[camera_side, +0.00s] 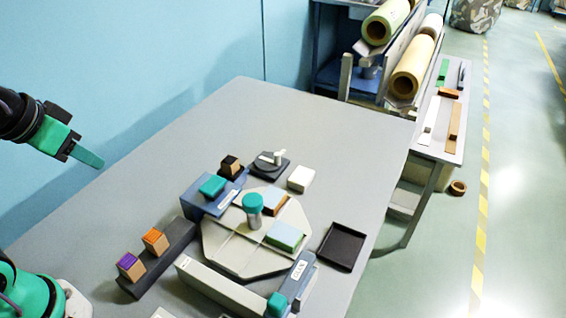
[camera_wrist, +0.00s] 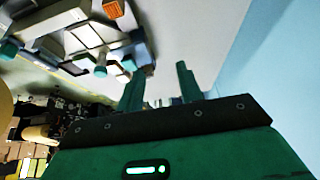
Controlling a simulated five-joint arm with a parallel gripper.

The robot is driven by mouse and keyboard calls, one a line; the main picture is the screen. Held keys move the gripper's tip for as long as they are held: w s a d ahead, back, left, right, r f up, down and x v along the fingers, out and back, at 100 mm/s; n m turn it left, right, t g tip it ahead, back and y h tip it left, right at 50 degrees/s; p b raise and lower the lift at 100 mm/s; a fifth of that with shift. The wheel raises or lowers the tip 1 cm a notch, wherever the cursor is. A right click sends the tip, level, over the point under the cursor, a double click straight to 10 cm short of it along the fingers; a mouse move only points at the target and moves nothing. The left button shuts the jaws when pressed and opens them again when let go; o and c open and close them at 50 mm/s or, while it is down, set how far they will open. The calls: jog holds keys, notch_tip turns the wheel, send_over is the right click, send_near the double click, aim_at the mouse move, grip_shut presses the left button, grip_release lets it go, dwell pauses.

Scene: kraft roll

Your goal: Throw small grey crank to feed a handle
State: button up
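The small grey crank (camera_side: 278,157) sits on a dark base (camera_side: 271,165) at the back of the work area in the side view. Its light arm and knob point up and to the back; its exact setting is too small to tell. My gripper (camera_side: 88,157) hangs in the air at the far left of the side view, well away from the crank. In the wrist view my gripper (camera_wrist: 160,85) shows two teal fingers apart with nothing between them. I cannot pick out the crank surely in the wrist view.
A blue box (camera_side: 206,205) with a teal handle stands beside the pale octagonal plate (camera_side: 222,255), which carries a teal-topped post (camera_side: 253,211). Small blocks (camera_side: 155,240) sit on a dark rail. A black tray (camera_side: 341,246) lies right. The table's back left (camera_side: 240,115) is clear.

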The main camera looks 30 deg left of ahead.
jog(key=shift+o, duration=0.2)
jog(key=w+d+r+m+g, duration=0.1)
jog(key=w+r+m, duration=0.15)
jog(key=w, duration=0.25)
jog(key=w+d+r+m, duration=0.1)
jog(key=w+r+m, duration=0.1)
jog(key=w+m, duration=0.25)
jog(key=m+g, duration=0.4)
jog(key=m, duration=1.5)
send_over(277, 154)
jog(key=f, duration=1.6)
jog(key=shift+s+a+f, duration=0.2)
jog(key=shift+f, duration=0.05)
jog(key=shift+w+d+f+m+g, duration=0.2)
jog(key=shift+f+m+g, duration=0.1)
jog(key=shift+f+m, duration=0.25)
jog(key=shift+f, duration=3.9)
